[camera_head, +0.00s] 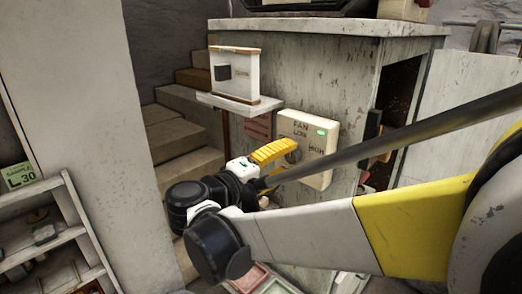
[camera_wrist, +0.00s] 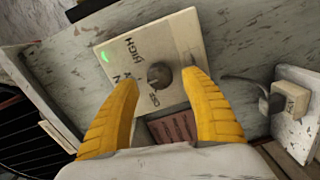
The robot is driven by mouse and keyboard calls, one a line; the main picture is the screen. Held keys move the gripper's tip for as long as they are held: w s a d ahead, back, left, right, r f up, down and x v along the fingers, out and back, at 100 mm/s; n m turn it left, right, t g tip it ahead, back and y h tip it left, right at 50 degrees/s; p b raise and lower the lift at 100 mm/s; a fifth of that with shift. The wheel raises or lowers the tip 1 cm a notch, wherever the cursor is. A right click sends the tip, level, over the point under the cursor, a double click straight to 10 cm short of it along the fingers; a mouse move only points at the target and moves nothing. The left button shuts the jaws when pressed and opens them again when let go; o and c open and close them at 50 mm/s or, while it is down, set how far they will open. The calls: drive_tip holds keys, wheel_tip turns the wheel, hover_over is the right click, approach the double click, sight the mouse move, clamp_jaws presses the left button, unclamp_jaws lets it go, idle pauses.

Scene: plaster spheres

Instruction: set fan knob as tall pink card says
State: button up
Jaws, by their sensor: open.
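The cream fan panel (camera_head: 321,172) is on the side of the worn white counter, marked FAN, LOW and HIGH, with a small green light. It also shows in the wrist view (camera_wrist: 186,34). Its round dark knob (camera_wrist: 159,76) lies between my fingertips in that view; I cannot tell where it points. In the head view my gripper (camera_head: 284,149) partly covers the knob. My gripper is open, with one yellow finger on each side of the knob; contact is unclear. A reddish-pink card (camera_head: 258,127) with unreadable text is left of the panel, and shows below it in the wrist view (camera_wrist: 176,129).
A small ledge (camera_head: 242,108) left of the panel bears a white box (camera_head: 245,86) with a dark square part. The wrist view shows a plug (camera_wrist: 277,101) on a white plate (camera_wrist: 297,128). Stone steps (camera_head: 178,137) and a shelf (camera_head: 70,210) are at left.

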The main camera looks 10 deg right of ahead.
drive_tip(key=v, duration=0.9)
drive_tip(key=s+d+f+g+y+b, duration=0.2)
drive_tip(key=s+d+f+y+b, duration=0.15)
drive_tip(key=d+f, duration=0.4)
drive_tip(key=s+d+f+g+y+b, duration=0.25)
drive_tip(key=d+f+b, duration=0.2)
drive_tip(key=f, duration=0.65)
drive_tip(key=s+a+f+m+t+y+b, duration=0.1)
drive_tip(key=s+f+m+y+b, duration=0.4)
drive_tip(key=f, duration=0.6)
drive_tip(key=s+a+y+b, duration=0.1)
drive_tip(key=s+y, duration=0.1)
drive_tip(key=y, duration=0.1)
drive_tip(key=shift+s+f+t, duration=0.2)
drive_tip(key=shift+f+t, duration=0.15)
drive_tip(key=shift+f, duration=0.05)
drive_tip(key=shift+a, duration=0.1)
idle(2.7)
